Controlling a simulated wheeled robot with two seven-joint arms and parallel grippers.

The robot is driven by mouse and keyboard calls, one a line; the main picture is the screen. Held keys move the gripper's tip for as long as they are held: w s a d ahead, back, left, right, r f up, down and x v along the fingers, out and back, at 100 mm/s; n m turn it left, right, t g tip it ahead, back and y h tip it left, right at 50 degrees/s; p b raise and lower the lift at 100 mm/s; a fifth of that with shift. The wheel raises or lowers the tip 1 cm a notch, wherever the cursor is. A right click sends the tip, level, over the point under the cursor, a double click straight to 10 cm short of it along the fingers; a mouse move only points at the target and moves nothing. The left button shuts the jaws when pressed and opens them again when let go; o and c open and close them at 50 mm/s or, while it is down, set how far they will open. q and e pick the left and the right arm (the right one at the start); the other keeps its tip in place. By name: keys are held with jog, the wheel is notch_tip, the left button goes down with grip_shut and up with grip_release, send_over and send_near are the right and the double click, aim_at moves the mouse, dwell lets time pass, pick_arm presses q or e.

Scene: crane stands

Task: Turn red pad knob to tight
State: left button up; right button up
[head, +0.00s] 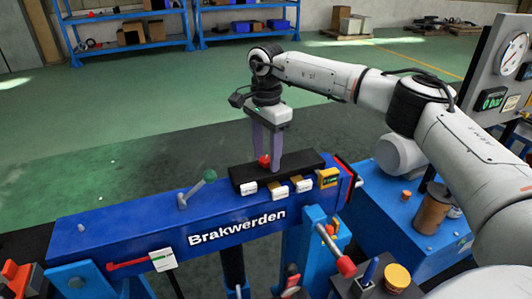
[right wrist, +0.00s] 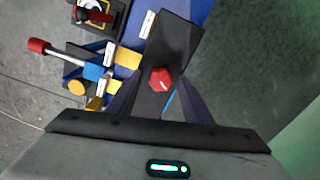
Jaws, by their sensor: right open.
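The red pad knob (head: 265,161) stands on a black block (head: 300,165) on top of the blue beam marked "Brakwerden" (head: 120,235). In the right wrist view, the knob (right wrist: 160,79) is a red, many-sided cap with a small light mark on it. My right gripper (head: 266,168) points down over the block, with its two purple-grey fingers open on either side of the knob. The fingers look apart from the knob, but I cannot tell exact contact. My left gripper is not in view.
Tags and a yellow-framed display (head: 328,178) sit along the block's front edge. A green-knobbed lever (head: 209,176) stands on the beam to the left. A red-tipped handle (head: 345,265) sticks out in front. A gauge panel (head: 500,65) is at right.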

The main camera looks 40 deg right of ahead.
jog(key=c, duration=1.1)
jog(key=shift+o, duration=0.2)
